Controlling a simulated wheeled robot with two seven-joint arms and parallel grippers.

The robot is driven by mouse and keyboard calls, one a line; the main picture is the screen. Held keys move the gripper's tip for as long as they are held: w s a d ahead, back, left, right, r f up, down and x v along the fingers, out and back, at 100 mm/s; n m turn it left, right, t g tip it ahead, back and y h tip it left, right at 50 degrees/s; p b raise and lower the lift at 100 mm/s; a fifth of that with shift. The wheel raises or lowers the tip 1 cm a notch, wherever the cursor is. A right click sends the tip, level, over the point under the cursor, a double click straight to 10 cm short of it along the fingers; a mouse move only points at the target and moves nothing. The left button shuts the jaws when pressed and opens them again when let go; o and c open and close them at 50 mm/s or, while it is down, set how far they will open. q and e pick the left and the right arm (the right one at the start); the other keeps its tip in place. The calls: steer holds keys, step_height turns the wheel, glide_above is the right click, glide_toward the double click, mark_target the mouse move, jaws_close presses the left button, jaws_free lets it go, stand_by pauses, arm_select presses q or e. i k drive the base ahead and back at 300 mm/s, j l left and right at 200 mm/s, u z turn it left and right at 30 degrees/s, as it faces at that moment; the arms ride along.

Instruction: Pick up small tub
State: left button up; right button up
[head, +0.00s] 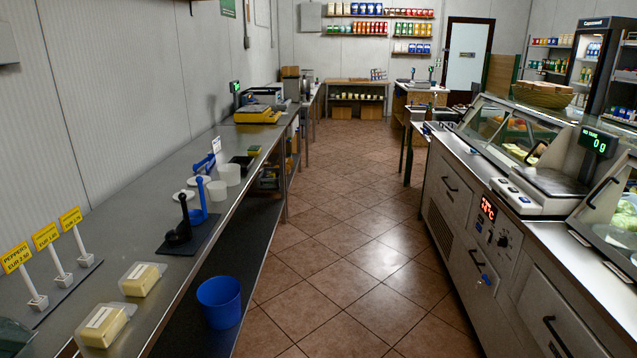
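Two white open tubs stand side by side on the left steel counter, about midway along it. The smaller-looking white tub (217,191) is nearer to me. The other white tub (230,174) stands just behind it and to its right. White round lids (198,180) lie to the left of the tubs. Neither of my grippers shows in the head view.
The left counter (134,252) also holds a blue and a black upright tool (179,235) on a dark mat, yellow price signs (44,237), and two clear boxes of yellow blocks (142,279). A blue bucket (219,302) sits below. The tiled aisle (340,240) is clear.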

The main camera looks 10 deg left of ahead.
mark_target(217, 190)
steer(key=i+l+u, duration=0.1)
steer(key=i+u, duration=0.35)
steer(key=i+l+u, duration=1.3)
